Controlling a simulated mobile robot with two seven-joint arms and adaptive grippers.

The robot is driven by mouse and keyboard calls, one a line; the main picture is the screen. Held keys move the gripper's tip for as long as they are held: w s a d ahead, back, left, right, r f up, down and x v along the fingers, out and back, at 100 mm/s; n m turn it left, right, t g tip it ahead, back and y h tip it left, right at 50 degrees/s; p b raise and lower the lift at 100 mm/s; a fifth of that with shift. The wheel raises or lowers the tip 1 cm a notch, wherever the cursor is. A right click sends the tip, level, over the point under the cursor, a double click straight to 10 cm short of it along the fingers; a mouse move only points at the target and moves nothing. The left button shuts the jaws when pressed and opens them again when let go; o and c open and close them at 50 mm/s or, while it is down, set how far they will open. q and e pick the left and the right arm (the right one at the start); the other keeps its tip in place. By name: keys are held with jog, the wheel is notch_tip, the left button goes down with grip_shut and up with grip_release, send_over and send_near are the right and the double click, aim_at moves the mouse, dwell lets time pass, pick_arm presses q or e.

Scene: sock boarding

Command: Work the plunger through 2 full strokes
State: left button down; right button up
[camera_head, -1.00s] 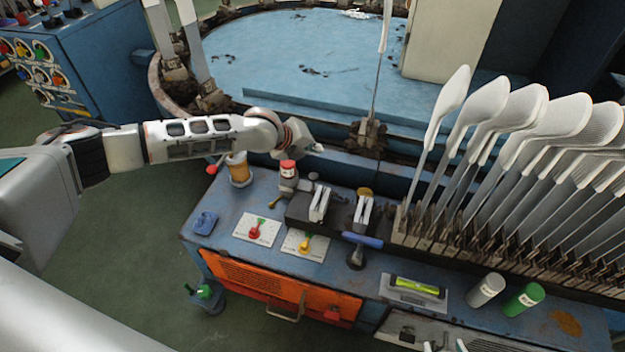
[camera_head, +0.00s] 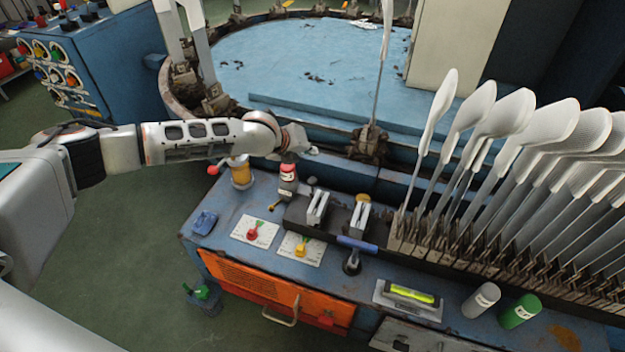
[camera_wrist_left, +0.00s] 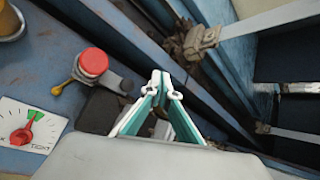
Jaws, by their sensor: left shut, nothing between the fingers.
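The likely plunger is a round red knob (camera_head: 288,169) on a small upright fitting at the back of the blue bench. It also shows in the left wrist view as a red cap (camera_wrist_left: 94,63) above a grey fitting with a small yellow knob. My left gripper (camera_head: 315,151) is above and just right of the red knob, apart from it. In the left wrist view its fingers (camera_wrist_left: 160,78) meet at the tips, empty, with the red cap to their left. The arm partly crosses the area behind the knob. My right gripper is not in view.
An amber jar (camera_head: 241,172) with a red ball handle stands left of the knob. Two dial plates (camera_head: 301,249), a blue-handled tool (camera_head: 356,244) and a level (camera_head: 411,294) are in front. Several white sock forms (camera_head: 500,150) stand at right.

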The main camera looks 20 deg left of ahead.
pick_arm(q)
jog(key=b, duration=0.3)
send_over(311, 181)
notch_tip(311, 181, down, 6)
jog(key=shift+s+f, duration=0.1)
jog(key=shift+f, duration=0.1)
jog(key=shift+f+b, duration=0.35)
jog(key=shift+f, duration=0.8)
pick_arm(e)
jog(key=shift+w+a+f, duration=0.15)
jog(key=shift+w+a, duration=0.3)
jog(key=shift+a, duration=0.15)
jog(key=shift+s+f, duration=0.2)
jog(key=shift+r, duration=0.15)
pick_arm(q)
jog(key=shift+f, duration=0.1)
jog(key=shift+f, duration=0.35)
